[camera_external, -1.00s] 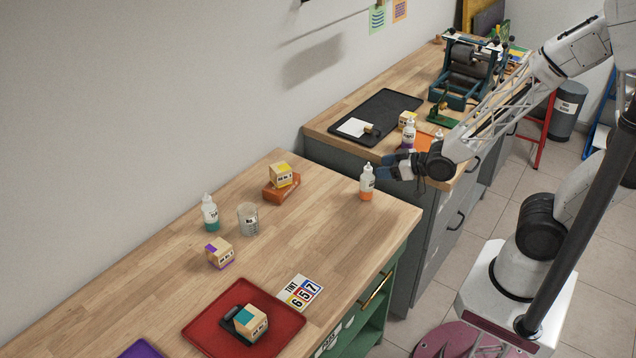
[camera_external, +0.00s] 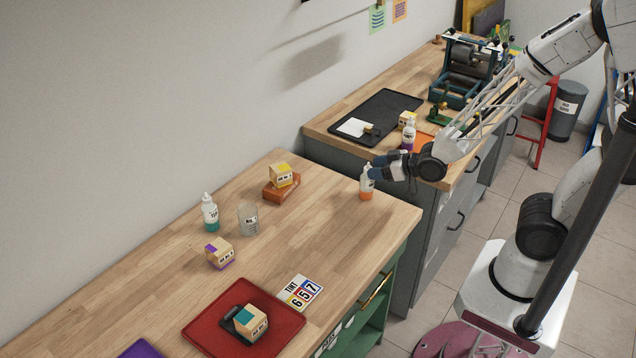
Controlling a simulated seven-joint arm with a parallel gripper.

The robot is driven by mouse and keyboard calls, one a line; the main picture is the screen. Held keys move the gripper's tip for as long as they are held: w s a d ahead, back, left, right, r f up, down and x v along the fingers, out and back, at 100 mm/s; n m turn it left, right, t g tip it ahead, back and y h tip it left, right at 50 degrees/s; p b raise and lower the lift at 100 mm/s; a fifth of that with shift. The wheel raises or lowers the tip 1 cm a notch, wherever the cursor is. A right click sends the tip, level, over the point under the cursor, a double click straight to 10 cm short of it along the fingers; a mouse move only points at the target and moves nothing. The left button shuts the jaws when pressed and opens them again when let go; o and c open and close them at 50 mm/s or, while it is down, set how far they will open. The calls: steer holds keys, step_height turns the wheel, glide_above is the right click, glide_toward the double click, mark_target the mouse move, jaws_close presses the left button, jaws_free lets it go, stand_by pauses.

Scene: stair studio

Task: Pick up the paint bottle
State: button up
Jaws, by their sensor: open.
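A paint bottle with orange at its base (camera_external: 366,187) stands upright near the right corner of the near wooden bench. My gripper (camera_external: 372,173) is open, with its fingers at the upper part of this bottle, coming from the right. The fingers overlap the bottle in the picture; I cannot tell whether they touch it or lie on both sides. A teal-bottomed bottle (camera_external: 210,213) stands further left on the same bench. A purple-bottomed bottle (camera_external: 408,137) stands on the far bench.
Near bench: a glass beaker (camera_external: 248,219), a yellow-marked block on an orange holder (camera_external: 281,190), a purple-marked block (camera_external: 220,253), a number card (camera_external: 301,292) and a red tray (camera_external: 205,329). Behind my gripper are a black tray (camera_external: 395,103) and a roller press (camera_external: 470,70).

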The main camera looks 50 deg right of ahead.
steer(key=shift+x, duration=2.5)
steer(key=shift+d, duration=0.1)
jaws_close()
